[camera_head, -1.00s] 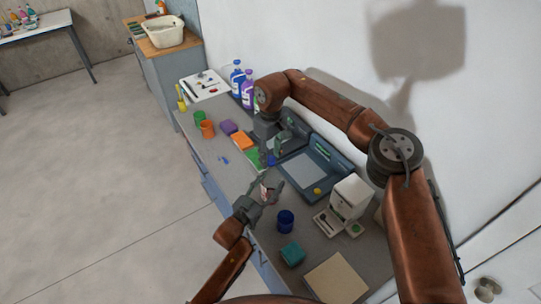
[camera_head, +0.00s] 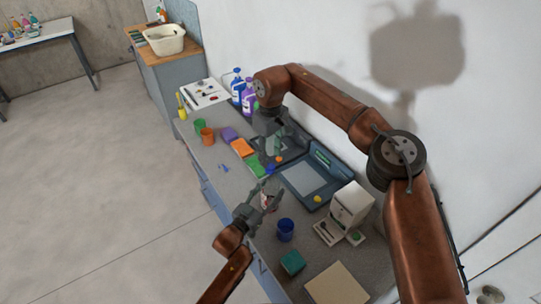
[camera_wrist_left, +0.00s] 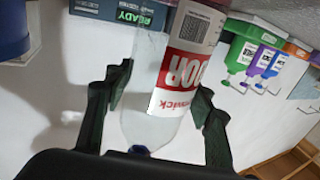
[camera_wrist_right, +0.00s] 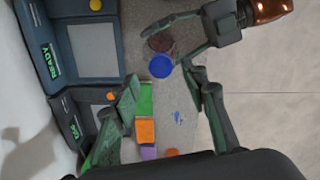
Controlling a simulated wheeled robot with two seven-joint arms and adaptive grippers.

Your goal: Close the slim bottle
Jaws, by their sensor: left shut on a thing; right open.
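The slim bottle is clear with a red and white label. In the left wrist view the bottle (camera_wrist_left: 170,80) stands between the two fingers of my left gripper (camera_wrist_left: 163,88). A small blue piece (camera_wrist_left: 138,150) shows at its lower picture end. In the head view my left gripper (camera_head: 264,198) is shut on the bottle, over the counter. My right gripper (camera_head: 277,148) is open beyond it. In the right wrist view, a round blue shape (camera_wrist_right: 160,67) lies between the open fingers of my right gripper (camera_wrist_right: 163,86), near the left fingers. I cannot tell whether it is on the bottle.
A blue cup (camera_head: 285,230), a teal block (camera_head: 292,262) and a white machine (camera_head: 350,204) stand on the near counter. A grey-blue panel device (camera_head: 310,180) is against the wall. Coloured sponges, cups and spray bottles (camera_head: 238,88) are farther back. Floor is clear at left.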

